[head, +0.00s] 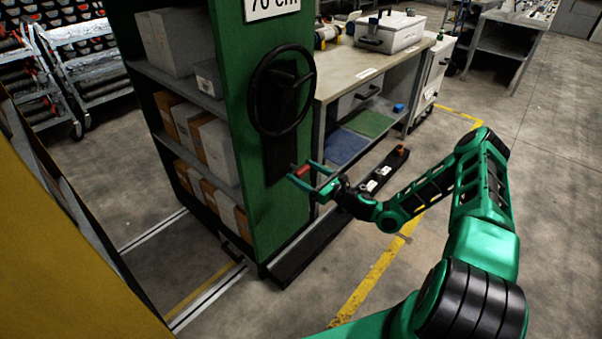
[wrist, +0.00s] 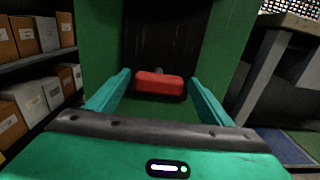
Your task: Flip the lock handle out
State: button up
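The lock handle (head: 302,171) is a small red grip on the dark panel of the green shelf end, below the black handwheel (head: 281,91). In the wrist view the red handle (wrist: 160,84) lies crosswise ahead, with a grey pin behind its middle. My gripper (head: 306,175) is at the handle. In the wrist view its teal fingers (wrist: 160,88) are open, one on each side of the red handle, with a visible gap on both sides. The handle's mounting behind the red grip is mostly hidden.
The green mobile shelf (head: 230,110) holds several boxes (head: 215,150). A workbench (head: 365,70) stands close to the right of the shelf. Open floor (head: 480,120) lies further right.

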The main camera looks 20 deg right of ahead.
jog(key=v, duration=1)
jog(key=shift+s+d, duration=0.2)
jog(key=shift+s, duration=0.05)
dwell(0.3)
